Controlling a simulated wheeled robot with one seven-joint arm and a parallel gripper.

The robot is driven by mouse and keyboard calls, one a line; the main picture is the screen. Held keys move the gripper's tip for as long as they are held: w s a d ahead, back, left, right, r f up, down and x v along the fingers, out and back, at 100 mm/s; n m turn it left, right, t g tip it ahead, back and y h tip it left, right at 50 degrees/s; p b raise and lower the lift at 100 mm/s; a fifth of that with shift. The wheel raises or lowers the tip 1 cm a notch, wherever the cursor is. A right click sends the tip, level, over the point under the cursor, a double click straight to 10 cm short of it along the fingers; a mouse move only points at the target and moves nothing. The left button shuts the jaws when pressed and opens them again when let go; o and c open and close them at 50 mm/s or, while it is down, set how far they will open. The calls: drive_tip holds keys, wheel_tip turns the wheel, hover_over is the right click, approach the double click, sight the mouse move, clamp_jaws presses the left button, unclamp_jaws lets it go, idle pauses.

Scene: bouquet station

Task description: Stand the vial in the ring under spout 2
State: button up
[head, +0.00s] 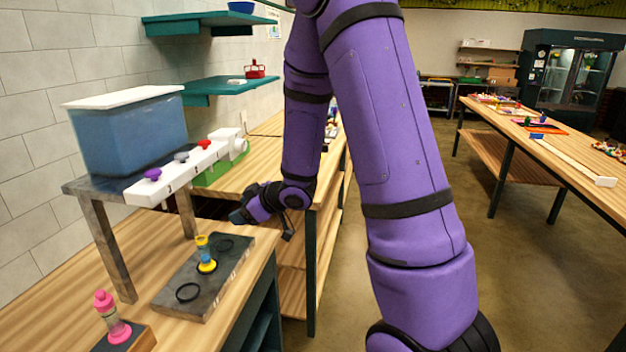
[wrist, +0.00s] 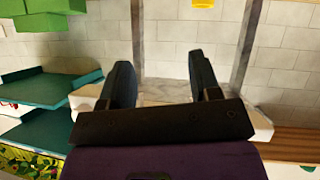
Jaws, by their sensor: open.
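A small vial with a yellow cap and yellow foot (head: 206,255) stands upright on a dark slab (head: 165,298) in the head view. It appears to be at the slab's middle ring. An empty ring (head: 188,292) lies in front of it, and another ring (head: 225,245) lies behind it. A second vial, with pink cap and foot (head: 105,303), stands on a small block at the lower left. A white spout bar (head: 150,196) with coloured knobs and partly legible numbers is above the slab. My gripper (head: 238,217) is open and empty, beyond and right of the yellow vial.
A blue-filled tank (head: 130,135) stands on a grey stand (head: 118,250) with legs beside the slab. Teal shelves (head: 205,88) hang on the wall. A long table (head: 545,130) stands at right across open floor. In the wrist view, a yellow piece (wrist: 208,4) shows at the top edge.

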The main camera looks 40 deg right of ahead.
drive_tip(key=s+d+r+m+g+h, duration=0.1)
drive_tip(key=s+r+m+h, duration=0.2)
drive_tip(key=s+r, duration=0.35)
drive_tip(key=s+d+r+m+h, duration=0.2)
drive_tip(key=s+r+h, duration=0.15)
drive_tip(key=r, duration=0.55)
drive_tip(key=s+a+r+m+g, duration=0.1)
drive_tip(key=s+a+r+g, duration=0.1)
drive_tip(key=s, duration=0.8)
drive_tip(key=s+a+r+m+g+y, duration=0.1)
drive_tip(key=s+a+r+g, duration=0.1)
drive_tip(key=s, duration=0.9)
drive_tip(key=shift+a+r+m+g, duration=0.3)
drive_tip(key=shift+a+r, duration=0.4)
drive_tip(key=shift+a, duration=0.35)
